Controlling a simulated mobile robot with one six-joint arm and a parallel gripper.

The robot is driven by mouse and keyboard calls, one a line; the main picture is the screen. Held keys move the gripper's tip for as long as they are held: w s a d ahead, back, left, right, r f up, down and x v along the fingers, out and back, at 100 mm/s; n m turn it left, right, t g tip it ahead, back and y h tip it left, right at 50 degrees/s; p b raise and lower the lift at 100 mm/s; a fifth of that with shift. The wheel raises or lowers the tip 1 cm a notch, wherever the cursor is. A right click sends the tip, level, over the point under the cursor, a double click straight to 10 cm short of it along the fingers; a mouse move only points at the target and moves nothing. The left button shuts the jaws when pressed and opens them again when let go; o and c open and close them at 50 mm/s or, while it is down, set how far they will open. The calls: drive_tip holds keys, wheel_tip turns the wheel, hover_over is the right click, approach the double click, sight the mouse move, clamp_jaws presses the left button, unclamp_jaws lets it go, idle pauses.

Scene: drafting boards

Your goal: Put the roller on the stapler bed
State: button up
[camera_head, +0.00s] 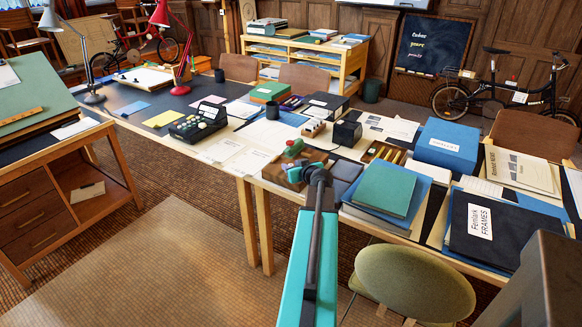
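My teal and black arm reaches up from the bottom to the front edge of the long table. My gripper (306,163) is over a reddish-brown wooden base (277,175), and its teal parts cover some of it. A small green rounded piece (294,147) with a red spot shows just behind my gripper. I cannot tell whether this piece is the roller or part of the stapler, or whether my gripper touches it. The fingertips are too small and covered to show whether they are open or hold something. No stapler bed can be made out for certain.
Beside my gripper are a dark grey pad (346,171) and a green book (384,189) on folders. A black box (347,134) and a pencil tray (384,153) stand behind. A black keyed machine (198,122) is to the left. A green chair (414,281) stands in front.

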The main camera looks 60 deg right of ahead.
drive_tip(key=b+v, duration=0.1)
drive_tip(key=v, duration=0.9)
drive_tip(key=shift+s+b, duration=0.15)
drive_tip(key=shift+b, duration=0.25)
drive_tip(key=shift+a, duration=0.1)
idle(0.3)
